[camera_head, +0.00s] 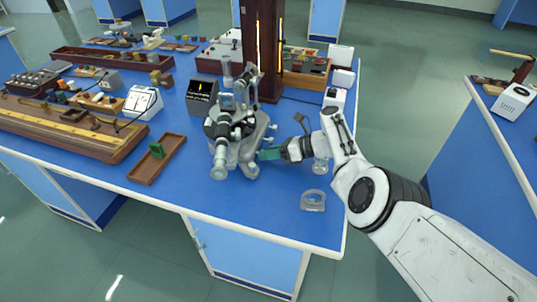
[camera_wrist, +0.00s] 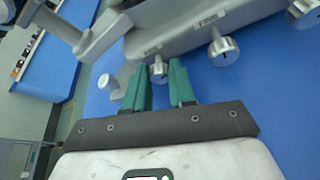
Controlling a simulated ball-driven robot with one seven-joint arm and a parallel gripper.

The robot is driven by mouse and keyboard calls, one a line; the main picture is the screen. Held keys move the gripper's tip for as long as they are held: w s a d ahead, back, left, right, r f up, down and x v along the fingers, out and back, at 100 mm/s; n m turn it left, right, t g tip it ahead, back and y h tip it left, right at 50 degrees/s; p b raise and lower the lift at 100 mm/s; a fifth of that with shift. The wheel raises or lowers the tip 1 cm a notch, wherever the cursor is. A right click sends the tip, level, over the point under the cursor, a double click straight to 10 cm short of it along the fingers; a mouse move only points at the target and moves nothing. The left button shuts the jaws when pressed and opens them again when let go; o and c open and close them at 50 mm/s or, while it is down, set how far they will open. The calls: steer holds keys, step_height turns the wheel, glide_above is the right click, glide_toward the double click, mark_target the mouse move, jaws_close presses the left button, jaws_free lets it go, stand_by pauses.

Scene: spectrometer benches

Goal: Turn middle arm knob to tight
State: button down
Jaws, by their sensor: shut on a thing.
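The grey spectrometer (camera_head: 238,140) stands on the blue bench. My gripper (camera_head: 268,154) reaches its lower right side from the right. The teal fingers of my gripper (camera_wrist: 158,76) are shut on one small knob (camera_wrist: 158,69), one finger on each side. A larger slotted knob (camera_wrist: 223,51) is free to the right of the fingers. Another knob (camera_wrist: 305,13) is at the upper right. I cannot tell how far the held knob is turned.
A clear glass piece (camera_head: 313,200) lies on the bench near its front right edge, and another (camera_head: 320,166) is beside my wrist. A wooden tray (camera_head: 157,158) with a green piece is left of the spectrometer. A dark display box (camera_head: 202,97) stands behind it. The front of the bench is mostly clear.

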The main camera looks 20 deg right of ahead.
steer(key=shift+f, duration=0.1)
steer(key=c, duration=1.2)
jaws_free()
step_height(320, 180, up, 4)
steer(key=p, duration=0.3)
steer(key=shift+f, duration=0.1)
steer(key=shift+s+r+p, duration=1.55)
steer(key=shift+s+p, duration=0.2)
steer(key=shift+s, duration=0.6)
steer(key=shift+s+r+p, duration=1.55)
steer(key=shift+s+p, duration=0.2)
steer(key=shift+s, duration=0.55)
steer(key=shift+s+r+p, duration=1.55)
steer(key=shift+s+p, duration=0.2)
steer(key=shift+s, duration=0.6)
